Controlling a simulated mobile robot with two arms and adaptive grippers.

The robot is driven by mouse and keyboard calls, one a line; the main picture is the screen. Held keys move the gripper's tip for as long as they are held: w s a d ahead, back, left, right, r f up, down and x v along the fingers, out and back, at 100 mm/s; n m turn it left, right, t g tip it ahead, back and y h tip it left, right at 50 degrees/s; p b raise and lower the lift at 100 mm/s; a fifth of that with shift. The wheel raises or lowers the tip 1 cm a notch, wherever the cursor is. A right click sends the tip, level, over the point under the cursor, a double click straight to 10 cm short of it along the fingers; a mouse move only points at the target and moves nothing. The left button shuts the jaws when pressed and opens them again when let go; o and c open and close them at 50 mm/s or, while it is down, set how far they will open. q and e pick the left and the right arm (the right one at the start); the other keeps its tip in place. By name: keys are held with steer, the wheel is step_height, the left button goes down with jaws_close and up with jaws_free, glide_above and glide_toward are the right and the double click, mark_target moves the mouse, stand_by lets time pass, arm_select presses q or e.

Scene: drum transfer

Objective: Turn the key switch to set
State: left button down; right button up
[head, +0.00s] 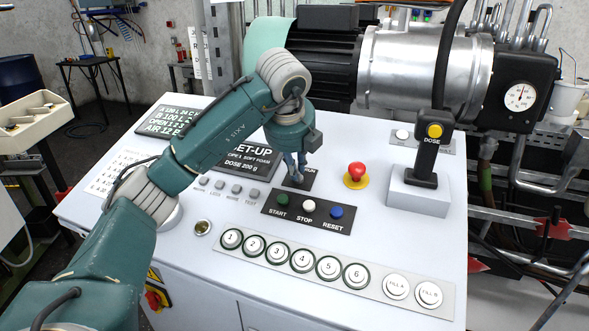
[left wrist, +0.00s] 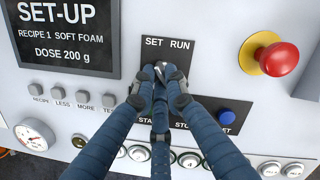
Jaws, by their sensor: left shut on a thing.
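The key switch sits on a small black plate (head: 307,182) on the sloping white console, partly hidden by my left gripper (head: 296,174). In the left wrist view the plate (left wrist: 150,52) is marked SET on the left and RUN on the right. A small bit of bright metal of the key switch (left wrist: 160,68) shows between the fingertips. The left gripper's blue fingers (left wrist: 163,76) are shut on it. The fingers hide most of the key, so I cannot tell which way it points. My right gripper is not in view.
A red mushroom button (head: 356,171) stands right of the plate. Below are the START, STOP and RESET buttons (head: 308,207) and a row of numbered buttons (head: 278,253). The SET-UP screen (left wrist: 65,35) is to the left. A DOSE handle (head: 427,150) rises at the right.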

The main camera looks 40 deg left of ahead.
arm_select(q)
steer(key=shift+n, duration=0.8)
steer(key=shift+r, duration=0.1)
steer(key=c, duration=1.8)
jaws_free()
steer(key=shift+o, duration=0.2)
steer(key=v, duration=1.2)
steer(key=shift+w+d, duration=0.1)
steer(key=shift+w, duration=0.05)
